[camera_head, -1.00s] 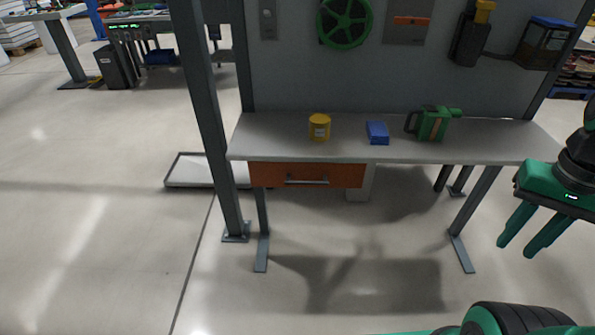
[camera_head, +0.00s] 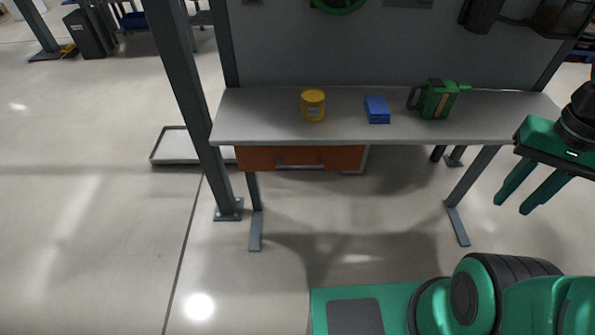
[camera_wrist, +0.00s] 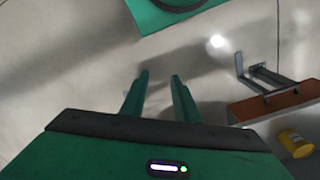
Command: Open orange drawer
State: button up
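The orange drawer (camera_head: 335,158) hangs under the left part of the workbench and looks closed. Its grey bar handle (camera_head: 300,166) runs across the middle of its front. In the wrist view the orange drawer front (camera_wrist: 275,104) shows at the right. My gripper (camera_head: 522,201) is at the right side of the head view, well to the right of the drawer and apart from it. Its two green fingers are spread and empty. They also show in the wrist view (camera_wrist: 159,77), with bare floor between them.
A workbench (camera_head: 250,118) holds a yellow can (camera_head: 313,105), a blue box (camera_head: 377,110) and a green jug-like tool (camera_head: 438,100). A grey post (camera_head: 183,90) stands at the bench's left, with a low tray (camera_head: 172,147) behind. The floor in front is clear.

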jog(key=w+a+f+n+h, duration=0.45)
jog(key=w+a+f, duration=0.25)
jog(key=w, duration=0.3)
jog(key=w+a+f+n+h, duration=0.3)
jog(key=w+a+f+h, duration=0.3)
jog(key=w, duration=0.4)
jog(key=n+t+y, duration=0.3)
jog(key=n+t, duration=0.9)
jog(key=t, duration=0.5)
send_near(299, 169)
jog(key=x, duration=0.8)
jog(key=shift+w+d, duration=0.1)
jog(key=shift+w, duration=0.25)
jog(key=shift+f, duration=0.1)
grip_shut()
